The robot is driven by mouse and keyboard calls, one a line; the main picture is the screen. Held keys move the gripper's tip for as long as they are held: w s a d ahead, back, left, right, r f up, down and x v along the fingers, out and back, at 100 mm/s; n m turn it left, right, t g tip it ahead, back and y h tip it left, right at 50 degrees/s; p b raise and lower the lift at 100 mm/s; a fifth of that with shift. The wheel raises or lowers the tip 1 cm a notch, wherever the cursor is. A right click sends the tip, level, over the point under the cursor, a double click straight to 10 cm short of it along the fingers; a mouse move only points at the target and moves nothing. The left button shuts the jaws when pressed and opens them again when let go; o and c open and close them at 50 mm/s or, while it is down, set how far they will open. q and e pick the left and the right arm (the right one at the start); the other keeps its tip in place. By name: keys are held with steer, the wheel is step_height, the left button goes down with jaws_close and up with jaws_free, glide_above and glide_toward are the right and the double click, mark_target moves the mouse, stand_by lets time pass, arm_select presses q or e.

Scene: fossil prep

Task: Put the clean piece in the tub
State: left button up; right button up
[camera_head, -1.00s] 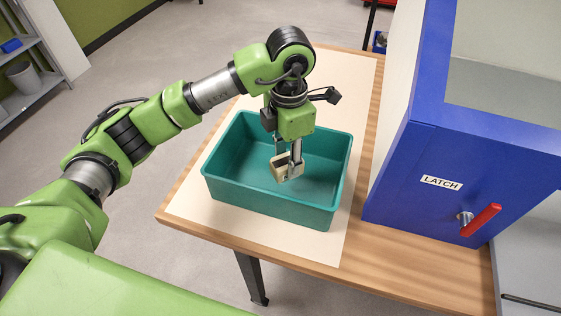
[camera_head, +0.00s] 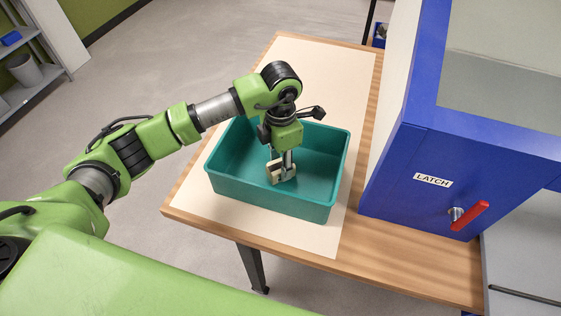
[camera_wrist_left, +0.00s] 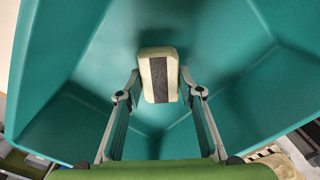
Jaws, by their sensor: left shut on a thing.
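The teal tub (camera_head: 270,200) stands on a pale mat on the table, and its walls fill most of the left wrist view (camera_wrist_left: 60,130). My left gripper (camera_head: 281,173) points down inside the tub. It is shut on a small cream piece (camera_head: 273,174). In the left wrist view the piece (camera_wrist_left: 148,88) is a cream block with a dark band down its face, between the fingertips (camera_wrist_left: 160,78). I cannot tell whether the piece touches the tub floor. My right gripper is not in view.
A blue cabinet (camera_head: 405,155) with a red latch handle (camera_head: 470,215) stands to the right of the tub. The pale mat (camera_head: 310,60) is bare behind the tub. A grey shelf with a bin (camera_head: 26,70) is at the far left.

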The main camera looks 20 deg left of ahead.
mark_target(280, 165)
arm_select(q)
steer(key=o, duration=1.3)
steer(key=shift+o, duration=0.2)
steer(key=shift+r, duration=0.4)
step_height(280, 165, up, 12)
steer(key=b, duration=0.3)
steer(key=shift+f+b, duration=0.25)
steer(key=shift+b, duration=0.15)
